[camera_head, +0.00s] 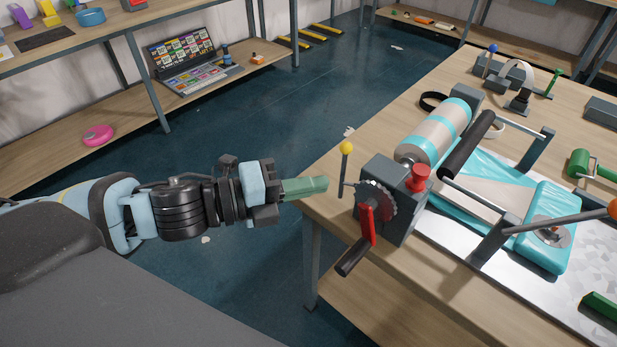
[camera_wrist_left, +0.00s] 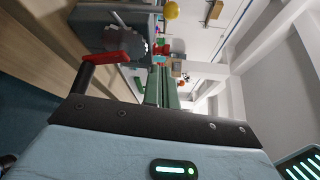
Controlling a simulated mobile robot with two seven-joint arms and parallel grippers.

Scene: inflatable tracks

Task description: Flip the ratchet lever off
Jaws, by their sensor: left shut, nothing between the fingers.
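A grey winch box (camera_head: 392,195) stands at the near-left corner of the wooden table. On its face are a toothed ratchet wheel (camera_head: 377,199) and a red crank (camera_head: 366,225) with a black handle (camera_head: 352,257). A thin upright lever with a yellow ball (camera_head: 346,147) stands at the box's left side. My left gripper (camera_head: 325,184) is shut and empty, its green fingers just left of the lever and apart from it. My right gripper is not in view.
A striped roll (camera_head: 436,133), a black bar (camera_head: 468,145) and a turquoise inflatable (camera_head: 550,225) lie right of the box. A red knob (camera_head: 419,177) tops the box. A lever with an orange ball (camera_head: 613,208) crosses the right. Left of the table is open floor.

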